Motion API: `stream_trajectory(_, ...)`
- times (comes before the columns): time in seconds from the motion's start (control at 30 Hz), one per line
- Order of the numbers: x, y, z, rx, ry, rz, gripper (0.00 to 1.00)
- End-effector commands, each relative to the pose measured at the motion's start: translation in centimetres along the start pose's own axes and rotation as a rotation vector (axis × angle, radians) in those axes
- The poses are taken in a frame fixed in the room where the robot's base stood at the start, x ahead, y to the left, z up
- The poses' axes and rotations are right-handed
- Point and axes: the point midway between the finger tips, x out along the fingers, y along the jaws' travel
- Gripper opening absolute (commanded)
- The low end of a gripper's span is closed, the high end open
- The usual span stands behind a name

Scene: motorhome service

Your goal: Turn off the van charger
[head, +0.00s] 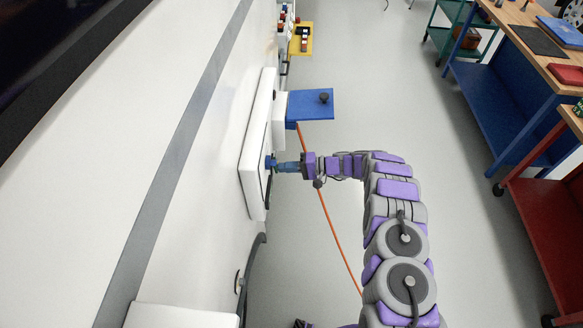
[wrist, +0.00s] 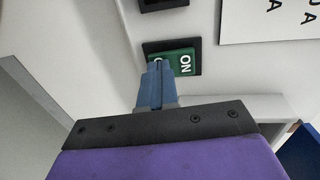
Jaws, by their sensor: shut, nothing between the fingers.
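The van charger appears to be the white box (head: 259,135) on the van's side in the head view. In the wrist view, a green rocker switch (wrist: 185,62) in a black frame sits on its white face. The switch reads "ON" at its right end. My gripper (head: 272,163) is shut and empty, with its blue fingertips at the box face. In the wrist view, the fingertips (wrist: 157,66) are over the left part of the switch and hide some of it. I cannot tell whether they touch it.
A blue shelf-like plate (head: 310,104) with a black knob juts out just beyond the charger. An orange cable (head: 329,215) runs down beneath my arm. A blue workbench (head: 503,110) and a red cart (head: 540,200) stand at right. The grey floor between is clear.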

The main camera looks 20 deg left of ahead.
Motion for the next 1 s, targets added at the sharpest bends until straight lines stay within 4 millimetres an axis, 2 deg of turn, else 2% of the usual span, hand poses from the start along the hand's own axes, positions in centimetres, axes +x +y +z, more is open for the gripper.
stream_trajectory(0.27, 0.0, 0.0, 0.0, 0.000, 0.000, 0.000, 0.00)
stream_trajectory(0.37, 0.8, 0.4, 0.0, 0.001, -0.001, 0.001, 0.00)
stream_trajectory(0.67, 0.4, 0.4, -0.1, 0.000, 0.000, 0.001, 0.00)
stream_trajectory(0.87, -2.3, 1.6, -0.5, 0.001, 0.004, 0.002, 0.00)
stream_trajectory(1.0, -5.4, 2.4, -0.6, 0.001, 0.003, 0.000, 0.00)
